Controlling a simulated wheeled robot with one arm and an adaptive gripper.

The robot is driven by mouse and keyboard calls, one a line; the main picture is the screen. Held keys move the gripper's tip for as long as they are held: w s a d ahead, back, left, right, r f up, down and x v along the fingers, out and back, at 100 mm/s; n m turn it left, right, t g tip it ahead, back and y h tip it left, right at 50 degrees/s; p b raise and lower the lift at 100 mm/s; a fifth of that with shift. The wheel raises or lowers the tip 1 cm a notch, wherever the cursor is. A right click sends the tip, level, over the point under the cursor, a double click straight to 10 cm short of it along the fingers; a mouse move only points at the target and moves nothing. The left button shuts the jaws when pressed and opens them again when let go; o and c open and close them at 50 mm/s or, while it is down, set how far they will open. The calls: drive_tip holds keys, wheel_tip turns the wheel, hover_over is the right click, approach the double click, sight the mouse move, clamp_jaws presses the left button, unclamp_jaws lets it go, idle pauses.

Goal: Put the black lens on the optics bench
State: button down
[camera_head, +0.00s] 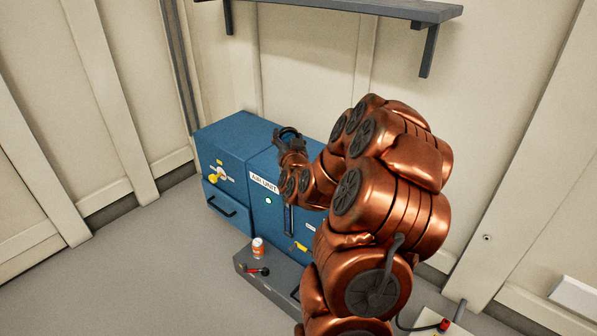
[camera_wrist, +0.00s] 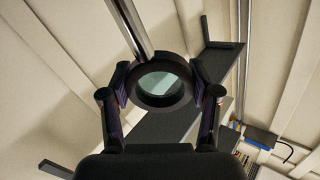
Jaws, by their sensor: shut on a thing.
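The black lens (camera_wrist: 161,103) is a thick black ring with pale, clear glass in its middle. In the wrist view my gripper (camera_wrist: 159,86) is shut on it, one finger against each side of the ring. In the head view my gripper (camera_head: 289,138) is above the top of the blue cabinets, with the dark lens at its tip, small and partly hidden. I cannot tell from this view whether it touches the cabinet top. I cannot pick out an optics bench for certain in either view.
A blue air unit (camera_head: 262,163) stands against the wall beside a blue cabinet (camera_head: 222,143) with a yellow valve handle. A low grey box (camera_head: 270,286) in front bears an orange can (camera_head: 258,247) and a red-handled item. A dark shelf (camera_head: 360,8) is on the wall above.

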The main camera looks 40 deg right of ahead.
drive_tip(key=shift+m+g+h, duration=0.3)
drive_tip(key=shift+m+h, duration=0.1)
drive_tip(key=s+d+f+b, duration=0.1)
drive_tip(key=s+d+f, duration=0.1)
drive_tip(key=f, duration=0.1)
drive_tip(key=shift+s+d+b, duration=0.1)
drive_tip(key=shift+s+b, duration=0.15)
drive_tip(key=shift+b, duration=0.15)
drive_tip(key=w+d+f+b, duration=0.2)
drive_tip(key=w+d+b, duration=0.1)
drive_tip(key=d, duration=0.4)
drive_tip(key=w+d+f+b, duration=0.3)
drive_tip(key=w+d, duration=0.1)
drive_tip(key=d, duration=0.3)
drive_tip(key=shift+w, duration=0.4)
drive_tip(key=shift+f, duration=0.2)
drive_tip(key=shift+c, duration=1.2)
unclamp_jaws()
